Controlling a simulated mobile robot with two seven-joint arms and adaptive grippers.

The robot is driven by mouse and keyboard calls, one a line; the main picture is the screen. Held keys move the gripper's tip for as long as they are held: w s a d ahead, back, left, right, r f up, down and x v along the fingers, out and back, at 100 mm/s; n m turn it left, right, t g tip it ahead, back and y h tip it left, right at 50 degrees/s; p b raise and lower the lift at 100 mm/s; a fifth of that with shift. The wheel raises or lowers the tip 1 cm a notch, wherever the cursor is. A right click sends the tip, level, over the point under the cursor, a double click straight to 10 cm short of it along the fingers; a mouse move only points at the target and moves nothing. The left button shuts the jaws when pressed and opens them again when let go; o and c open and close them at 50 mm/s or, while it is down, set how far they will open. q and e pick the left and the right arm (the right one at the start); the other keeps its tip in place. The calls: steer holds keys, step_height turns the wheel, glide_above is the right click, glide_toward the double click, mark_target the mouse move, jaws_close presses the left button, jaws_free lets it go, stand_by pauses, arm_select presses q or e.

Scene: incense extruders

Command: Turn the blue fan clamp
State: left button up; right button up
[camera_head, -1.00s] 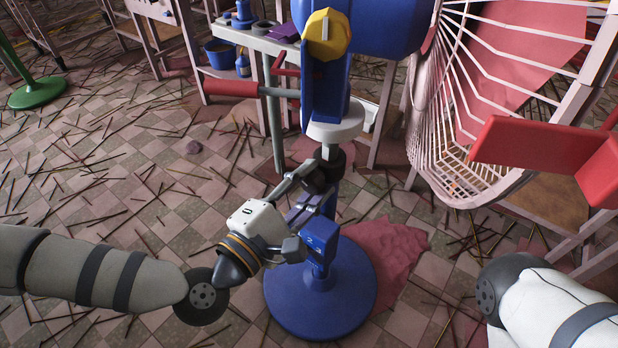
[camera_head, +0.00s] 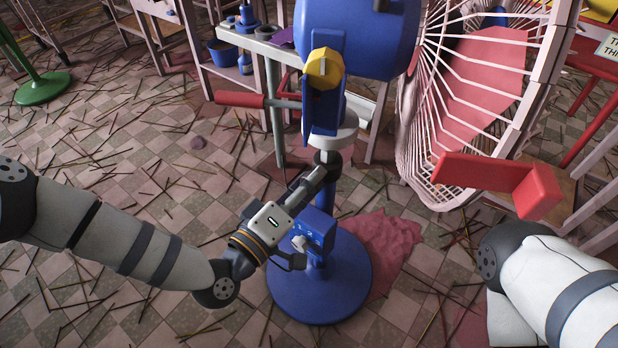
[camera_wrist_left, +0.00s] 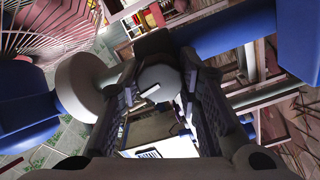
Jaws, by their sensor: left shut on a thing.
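The blue fan stands on a round blue base (camera_head: 345,290) with an upright pole. My left gripper (camera_head: 318,178) reaches the collar from the lower left, fingers closed there. In the left wrist view, the two dark fingers (camera_wrist_left: 160,95) are shut on the clamp's pale round knob (camera_wrist_left: 157,76), one on each side. The fingers partly hide the knob. My right arm shows at lower right, but its gripper is out of view.
The fan's blue housing (camera_head: 355,38), yellow knob (camera_head: 323,68) and red-gripped handle (camera_head: 238,99) are above my left gripper. A white wire guard (camera_head: 415,130) and red block (camera_head: 540,192) are to the right. Thin sticks litter the tiled floor.

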arm_select(q)
steer(key=shift+r+m+p, duration=0.1)
steer(key=shift+m+p, duration=0.25)
steer(key=shift+m, duration=0.45)
steer(key=o, duration=1.2)
steer(key=shift+c, duration=0.2)
steer(key=v, duration=1.2)
